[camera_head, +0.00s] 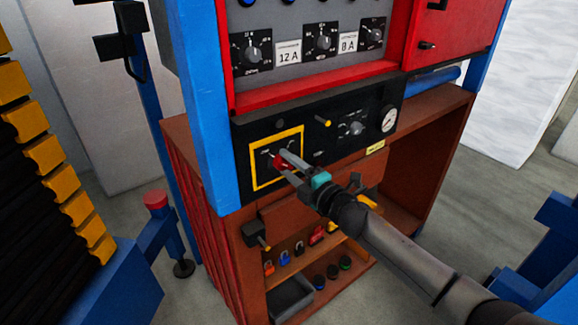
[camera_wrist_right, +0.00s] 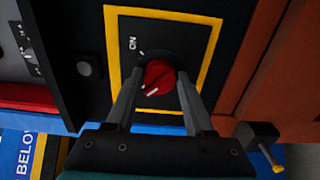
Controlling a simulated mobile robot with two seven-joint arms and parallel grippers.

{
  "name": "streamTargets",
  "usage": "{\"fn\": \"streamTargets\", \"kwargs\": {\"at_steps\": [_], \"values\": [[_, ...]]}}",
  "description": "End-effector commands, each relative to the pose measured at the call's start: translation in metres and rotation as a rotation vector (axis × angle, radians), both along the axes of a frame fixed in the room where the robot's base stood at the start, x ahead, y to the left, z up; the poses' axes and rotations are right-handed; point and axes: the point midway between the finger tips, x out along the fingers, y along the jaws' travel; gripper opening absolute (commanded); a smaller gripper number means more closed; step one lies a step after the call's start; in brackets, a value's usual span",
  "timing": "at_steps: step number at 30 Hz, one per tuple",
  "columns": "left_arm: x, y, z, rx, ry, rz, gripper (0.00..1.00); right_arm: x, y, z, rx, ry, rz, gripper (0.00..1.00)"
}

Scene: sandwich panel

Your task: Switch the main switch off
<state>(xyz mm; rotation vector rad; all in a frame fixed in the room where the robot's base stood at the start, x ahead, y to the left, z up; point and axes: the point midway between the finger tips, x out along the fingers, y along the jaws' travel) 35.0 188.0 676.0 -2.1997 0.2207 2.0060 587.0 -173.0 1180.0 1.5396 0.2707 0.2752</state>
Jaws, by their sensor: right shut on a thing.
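The main switch is a red rotary knob (camera_head: 277,161) on a black plate inside a yellow square frame (camera_head: 255,172), low on the front of the panel. My right gripper (camera_head: 284,162) reaches in from the lower right. Its two fingers are on either side of the knob and shut on it, as the right wrist view (camera_wrist_right: 157,80) also shows. The fingers hide the knob's sides. My left gripper is not in view.
A blue post (camera_head: 205,100) stands close on the left.

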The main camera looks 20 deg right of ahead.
Motion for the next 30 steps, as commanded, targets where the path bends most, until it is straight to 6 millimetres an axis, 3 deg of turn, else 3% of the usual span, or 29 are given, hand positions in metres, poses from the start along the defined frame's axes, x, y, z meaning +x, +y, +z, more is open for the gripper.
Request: {"fn": "streamTargets", "kwargs": {"at_steps": [6,7,15,24,30], "values": [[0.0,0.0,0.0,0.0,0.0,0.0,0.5,0.0,0.0,0.0,-0.004,-0.003,0.002,0.0],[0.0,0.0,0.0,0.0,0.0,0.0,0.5,0.0,0.0,0.0,-0.004,-0.003,0.002,0.54],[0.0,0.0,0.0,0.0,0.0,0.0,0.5,0.0,0.0,0.0,-0.002,-0.001,0.001,0.83],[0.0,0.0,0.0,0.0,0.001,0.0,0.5,-0.002,-0.001,-0.001,-0.001,0.001,0.0,0.83],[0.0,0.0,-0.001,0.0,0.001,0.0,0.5,-0.02,-0.008,-0.002,-0.003,0.002,-0.001,0.83]]}}
